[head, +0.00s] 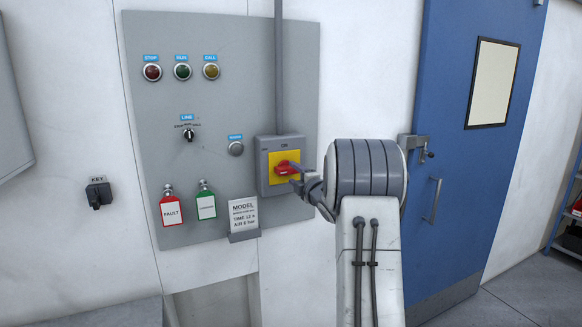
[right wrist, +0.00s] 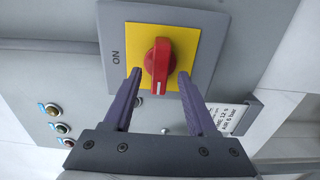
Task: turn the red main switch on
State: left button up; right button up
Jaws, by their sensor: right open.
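The red main switch (head: 284,169) is a red knob on a yellow plate (head: 278,182) in a grey box on the wall panel. Its handle lies horizontal in the head view, across the direction of the ON mark above it. In the right wrist view the red handle (right wrist: 159,66) stands upright in the picture, with ON at its left. My right gripper (head: 298,177) is at the switch. Its fingers (right wrist: 160,72) are open, one on each side of the handle, with small gaps showing. Contact cannot be made out. My left gripper is not in view.
A key switch (head: 98,194) is at the left. A blue door (head: 455,160) stands at the right.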

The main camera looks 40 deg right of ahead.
aim_at(288, 170)
jog(key=shift+p+x, duration=0.4)
jog(key=shift+x, duration=1.1)
grip_shut()
